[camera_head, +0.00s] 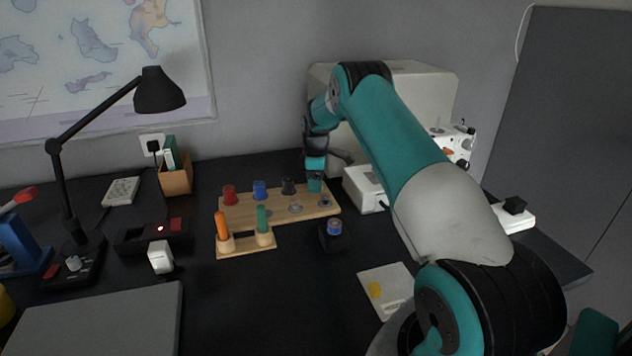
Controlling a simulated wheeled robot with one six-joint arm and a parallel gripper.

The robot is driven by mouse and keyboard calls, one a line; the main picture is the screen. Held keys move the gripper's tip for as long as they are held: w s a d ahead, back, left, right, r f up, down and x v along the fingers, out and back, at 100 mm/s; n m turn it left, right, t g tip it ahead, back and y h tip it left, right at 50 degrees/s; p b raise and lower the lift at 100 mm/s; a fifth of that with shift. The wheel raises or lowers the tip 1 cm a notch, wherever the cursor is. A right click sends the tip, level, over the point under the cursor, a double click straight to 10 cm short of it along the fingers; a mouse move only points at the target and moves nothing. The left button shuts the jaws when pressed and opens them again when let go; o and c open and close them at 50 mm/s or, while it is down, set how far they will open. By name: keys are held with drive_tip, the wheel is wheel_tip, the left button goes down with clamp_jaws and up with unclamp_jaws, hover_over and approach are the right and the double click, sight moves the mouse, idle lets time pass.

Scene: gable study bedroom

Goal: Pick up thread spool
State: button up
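Several thread spools stand on a wooden rack (247,218): a red spool (230,195), a blue spool (260,190), a black spool (288,186) and a teal spool (314,185) in the back row. Paler, small spool-like pieces (295,206) sit in the front row. Another spool with a blue top (334,227) is on a small dark block in front of the rack's right end. My gripper (316,173) points down at the rack's right end, just above or around the teal spool. Its fingers are too small and dark to show whether they touch it.
A white box (365,188) and sewing machine (452,143) are to the right. A black lamp (160,92) and grey laptop-like slab (95,318) are left.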

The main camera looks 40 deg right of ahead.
drive_tip(key=c, duration=1)
drive_tip(key=shift+o, duration=0.2)
drive_tip(key=shift+r, duration=0.2)
